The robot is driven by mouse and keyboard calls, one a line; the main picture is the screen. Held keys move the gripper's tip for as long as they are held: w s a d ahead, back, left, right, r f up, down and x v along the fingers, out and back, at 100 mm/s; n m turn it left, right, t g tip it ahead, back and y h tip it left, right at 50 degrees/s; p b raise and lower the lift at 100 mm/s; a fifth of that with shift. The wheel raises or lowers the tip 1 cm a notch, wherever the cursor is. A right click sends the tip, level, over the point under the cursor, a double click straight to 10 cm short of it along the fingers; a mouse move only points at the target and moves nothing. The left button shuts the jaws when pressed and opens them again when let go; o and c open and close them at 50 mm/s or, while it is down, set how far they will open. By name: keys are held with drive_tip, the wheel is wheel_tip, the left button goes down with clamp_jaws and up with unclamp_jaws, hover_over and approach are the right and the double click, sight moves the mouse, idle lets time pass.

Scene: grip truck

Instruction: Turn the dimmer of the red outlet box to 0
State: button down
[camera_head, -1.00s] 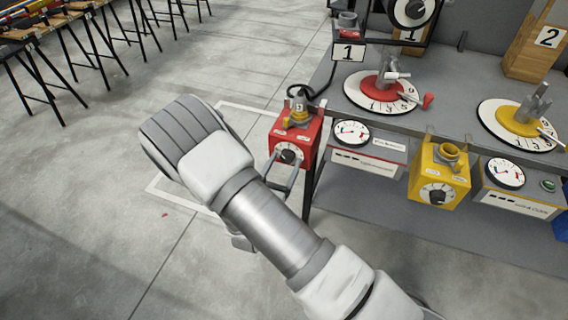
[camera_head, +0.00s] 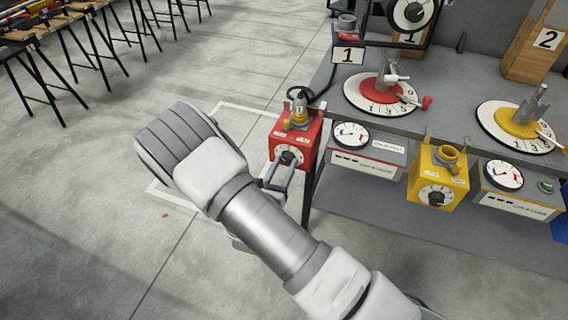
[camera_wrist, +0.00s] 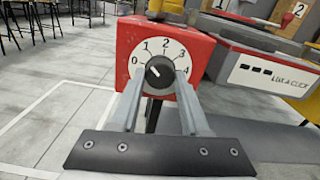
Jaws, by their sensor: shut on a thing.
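The red outlet box (camera_head: 307,146) hangs at the left end of the workbench. Its white dial with a black dimmer knob (camera_head: 289,156) faces my gripper (camera_head: 283,163). In the wrist view the red box (camera_wrist: 203,48) fills the upper middle, and its dial (camera_wrist: 164,45) shows marks 0 to 4. The two fingers of my gripper (camera_wrist: 160,77) sit on either side of the black knob (camera_wrist: 160,71) and are shut on it. The knob's white pointer line points up-left, around 0 to 1; the exact setting is hard to tell.
A grey box with a round gauge (camera_head: 351,134) is right of the red box. A yellow outlet box (camera_head: 438,180) hangs farther right. Red (camera_head: 383,91) and yellow (camera_head: 518,121) turntables stand on the bench.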

drive_tip(key=n+p, duration=0.1)
drive_tip(key=n, duration=0.2)
drive_tip(key=shift+r+p, duration=0.15)
drive_tip(key=shift+p, duration=0.25)
drive_tip(key=shift+n+p, duration=0.9)
drive_tip(key=shift+n, duration=1)
drive_tip(key=shift+s, duration=0.1)
drive_tip(key=shift+c, duration=2)
unclamp_jaws()
drive_tip(key=v, duration=1.7)
drive_tip(key=shift+s+p, duration=0.15)
drive_tip(key=shift+p, duration=0.3)
